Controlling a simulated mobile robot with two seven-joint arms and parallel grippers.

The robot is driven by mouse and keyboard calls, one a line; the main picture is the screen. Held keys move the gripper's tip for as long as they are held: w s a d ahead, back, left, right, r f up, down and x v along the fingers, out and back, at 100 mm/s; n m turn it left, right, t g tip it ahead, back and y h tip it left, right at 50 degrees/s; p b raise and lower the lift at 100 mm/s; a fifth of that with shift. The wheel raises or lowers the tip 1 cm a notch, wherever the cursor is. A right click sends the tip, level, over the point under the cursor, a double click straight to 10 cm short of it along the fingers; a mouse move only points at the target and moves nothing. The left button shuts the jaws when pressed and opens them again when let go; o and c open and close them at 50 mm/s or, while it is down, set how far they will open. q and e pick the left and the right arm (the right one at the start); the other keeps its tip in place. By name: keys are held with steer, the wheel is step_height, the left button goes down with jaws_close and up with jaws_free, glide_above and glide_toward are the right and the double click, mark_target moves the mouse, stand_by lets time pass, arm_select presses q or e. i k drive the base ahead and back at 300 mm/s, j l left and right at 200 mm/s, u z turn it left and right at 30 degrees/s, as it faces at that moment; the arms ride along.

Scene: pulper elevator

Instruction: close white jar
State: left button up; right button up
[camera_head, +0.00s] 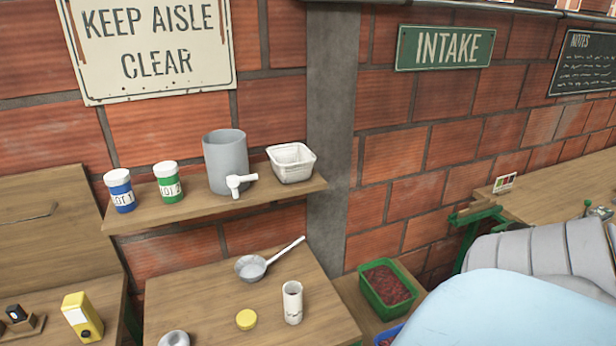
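A white cylindrical jar (292,302) stands upright near the right side of the lower wooden table (210,300). Its top looks open, with no lid on it. Small dark marks show on its side, too small to read. A round yellow lid (246,320) lies flat on the same table, just left of the jar and apart from it. Neither of my grippers shows in the head view, so I cannot see their positions or states.
A ladle (251,267) lies behind the jar. A shelf (222,212) above holds blue (121,192) and green (170,186) jars, a grey container (226,155) and a white basket (291,165). A green crate (371,300) sits right. The table around the lid is clear.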

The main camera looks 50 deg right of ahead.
mark_target(291, 291)
steer(key=z, duration=1.55)
